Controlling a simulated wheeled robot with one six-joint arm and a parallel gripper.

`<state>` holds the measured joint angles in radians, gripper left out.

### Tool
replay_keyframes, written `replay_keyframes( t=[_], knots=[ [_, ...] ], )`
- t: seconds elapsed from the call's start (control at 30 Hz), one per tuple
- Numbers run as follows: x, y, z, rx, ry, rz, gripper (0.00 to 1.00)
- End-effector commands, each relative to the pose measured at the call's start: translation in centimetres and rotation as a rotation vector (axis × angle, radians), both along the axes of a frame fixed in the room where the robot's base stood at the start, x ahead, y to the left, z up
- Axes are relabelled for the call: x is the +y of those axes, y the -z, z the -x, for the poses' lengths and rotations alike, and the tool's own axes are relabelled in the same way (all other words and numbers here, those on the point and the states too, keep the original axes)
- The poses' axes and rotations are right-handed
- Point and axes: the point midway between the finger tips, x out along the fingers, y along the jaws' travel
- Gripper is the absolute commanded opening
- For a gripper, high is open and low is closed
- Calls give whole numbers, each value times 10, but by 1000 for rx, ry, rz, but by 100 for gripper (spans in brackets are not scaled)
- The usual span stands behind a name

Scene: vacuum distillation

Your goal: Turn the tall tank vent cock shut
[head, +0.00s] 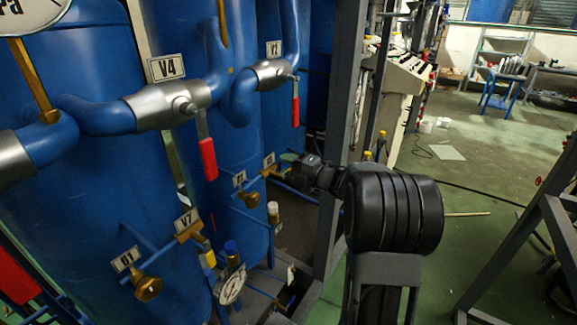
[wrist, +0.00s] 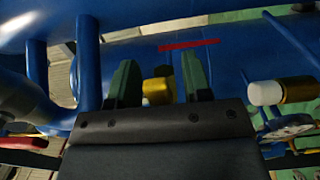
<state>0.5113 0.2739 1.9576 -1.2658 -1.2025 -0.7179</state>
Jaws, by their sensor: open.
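My gripper (head: 302,168) is at the tall blue tanks in the head view, beside a brass cock (head: 270,171) with a small tag, apparently V3. In the wrist view my gripper (wrist: 158,82) has two dark green fingers apart. A red bar (wrist: 190,44), perhaps a handle, lies beyond the fingertips. My gripper's body hides the near part of the fitting. Which cock is the vent cock is not legible.
Valves V4 (head: 170,104) and V2 (head: 272,74) have red levers hanging down. Brass cock V7 (head: 190,232) and a gauge (head: 231,285) are lower left. A grey frame post (head: 345,120) stands close to my arm. Open green floor (head: 470,170) lies at right.

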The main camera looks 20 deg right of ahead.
Motion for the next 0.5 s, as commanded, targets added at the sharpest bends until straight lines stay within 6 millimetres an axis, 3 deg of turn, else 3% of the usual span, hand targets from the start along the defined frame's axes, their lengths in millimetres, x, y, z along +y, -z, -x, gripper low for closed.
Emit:
replay_keyframes(
  t=[0.2, 0.5],
  knots=[
    [0, 0, 0, 0, 0, 0, 44],
    [0, 0, 0, 0, 0, 0, 15]
  ],
)
